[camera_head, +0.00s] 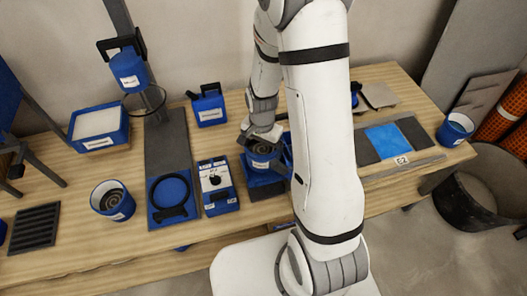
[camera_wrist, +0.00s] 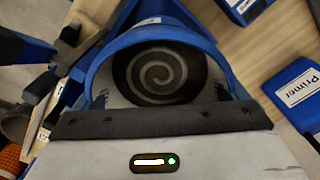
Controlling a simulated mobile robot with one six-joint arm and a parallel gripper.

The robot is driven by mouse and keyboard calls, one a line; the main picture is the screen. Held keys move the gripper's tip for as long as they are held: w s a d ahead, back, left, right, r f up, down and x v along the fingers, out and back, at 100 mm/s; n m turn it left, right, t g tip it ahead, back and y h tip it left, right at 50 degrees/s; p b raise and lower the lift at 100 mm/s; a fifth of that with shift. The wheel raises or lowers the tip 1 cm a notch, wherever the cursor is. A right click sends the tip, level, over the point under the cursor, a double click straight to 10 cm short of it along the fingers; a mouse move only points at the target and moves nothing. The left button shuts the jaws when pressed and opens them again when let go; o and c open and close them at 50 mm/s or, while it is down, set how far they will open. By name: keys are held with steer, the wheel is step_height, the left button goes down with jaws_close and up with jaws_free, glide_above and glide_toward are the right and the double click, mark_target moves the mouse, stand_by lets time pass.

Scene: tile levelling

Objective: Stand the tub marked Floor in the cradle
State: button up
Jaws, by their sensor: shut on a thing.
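My gripper (camera_head: 262,134) is shut on the rim of a blue tub (camera_head: 263,152), which looks upright. In the wrist view the tub (camera_wrist: 155,72) shows its blue rim and dark contents with a pale spiral. Its label is too small to read in the head view and hidden in the wrist view, so I cannot tell whether it says Floor. A blue stand (camera_head: 266,182), perhaps the cradle, is directly under and around the tub. I cannot tell whether the tub rests on it. My arm hides the stand's right side.
Left of the stand is a blue device with a dial (camera_head: 217,185), then a ring plate (camera_head: 172,196) and another spiral-filled tub (camera_head: 112,201). Another tub (camera_head: 456,129) is at the right edge, beyond the tile board (camera_head: 387,140).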

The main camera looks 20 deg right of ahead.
mark_target(262, 153)
steer(key=shift+f, duration=1.5)
steer(key=shift+f, duration=0.1)
steer(key=shift+f, duration=0.15)
steer(key=o, duration=1.3)
